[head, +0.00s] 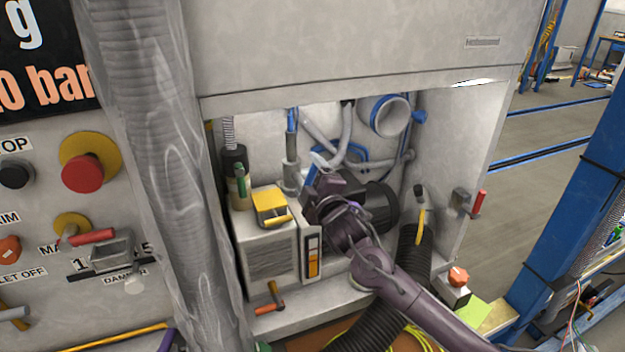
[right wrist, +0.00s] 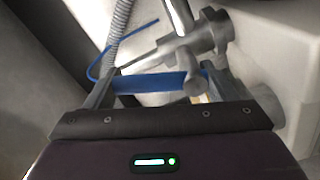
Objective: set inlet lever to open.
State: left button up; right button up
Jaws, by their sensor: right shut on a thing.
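My right gripper (head: 318,172) reaches into the lit recess, in front of the grey pipework. In the right wrist view, the right gripper (right wrist: 160,80) has a blue lever bar (right wrist: 150,83) spanning across between its fingers, and it is shut on this bar. A grey valve body with a stub (right wrist: 192,62) stands just beyond the bar and partly overlaps it. In the head view my gripper and arm mostly hide the lever, and I read no label on it. My left gripper does not show.
A ribbed black hose (head: 415,262) runs below my right arm. A grey box with a yellow-handled valve (head: 270,205) stands left of the gripper. A large clear-wrapped duct (head: 150,150) borders the recess on the left. A red-handled lever (head: 479,203) is on the right wall.

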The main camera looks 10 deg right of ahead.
jog(key=shift+s+a+n+b, duration=0.15)
jog(key=shift+a+n, duration=0.15)
jog(key=shift+n, duration=0.8)
jog(key=shift+w+a+n+b, duration=0.15)
jog(key=shift+a+n, duration=0.15)
jog(key=shift+n, duration=0.8)
jog(key=shift+s, duration=0.1)
jog(key=o, duration=1.4)
jog(key=shift+c, duration=0.2)
jog(key=s+d+b, duration=0.1)
jog(key=s, duration=0.6)
jog(key=shift+s+d+b, duration=0.25)
jog(key=shift+s+b, duration=0.05)
jog(key=shift+s, duration=0.05)
